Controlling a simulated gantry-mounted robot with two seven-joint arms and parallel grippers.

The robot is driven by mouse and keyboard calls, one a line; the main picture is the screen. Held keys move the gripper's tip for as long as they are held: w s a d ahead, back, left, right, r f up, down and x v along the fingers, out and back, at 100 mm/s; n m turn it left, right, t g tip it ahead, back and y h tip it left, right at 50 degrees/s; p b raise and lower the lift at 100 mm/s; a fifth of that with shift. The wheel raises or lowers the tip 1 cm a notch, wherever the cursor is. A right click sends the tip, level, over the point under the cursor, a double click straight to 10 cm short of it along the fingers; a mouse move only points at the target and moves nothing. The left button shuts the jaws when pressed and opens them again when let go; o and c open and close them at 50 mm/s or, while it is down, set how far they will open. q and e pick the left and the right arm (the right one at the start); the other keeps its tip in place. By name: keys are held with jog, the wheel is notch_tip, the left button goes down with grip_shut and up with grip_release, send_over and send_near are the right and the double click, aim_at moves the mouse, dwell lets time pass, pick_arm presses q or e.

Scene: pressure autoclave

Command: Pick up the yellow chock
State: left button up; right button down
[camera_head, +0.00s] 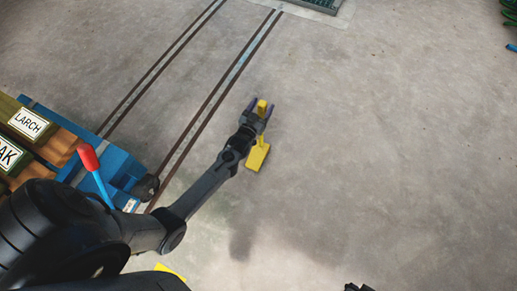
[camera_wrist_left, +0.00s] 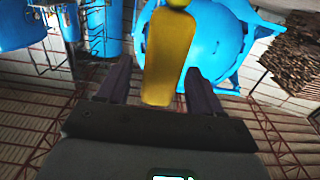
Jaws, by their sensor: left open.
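The yellow chock (camera_head: 257,157) is on the concrete floor right of the rails, with a yellow upright part rising from it. My left gripper (camera_head: 262,104) is over it, open, with its two dark fingers on either side of the yellow upright part. In the left wrist view the yellow part (camera_wrist_left: 168,55) stands between the spread fingers, with a visible gap on both sides. My left wrist hides the middle of the chock in the head view. A small dark piece at the bottom edge of the head view may be my right gripper; its jaws cannot be made out.
A blue cart (camera_head: 118,165) with timber and labels stands at the left, with a red-tipped lever (camera_head: 88,158). Two rails (camera_head: 210,105) cross the floor. Another yellow piece (camera_head: 172,271) shows at the bottom edge.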

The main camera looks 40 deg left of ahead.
pick_arm(q)
jog(key=shift+w+a, duration=0.15)
jog(key=shift+w, duration=0.25)
jog(key=shift+s, duration=0.1)
jog(key=shift+c, duration=1)
grip_shut()
jog(key=shift+r, duration=0.15)
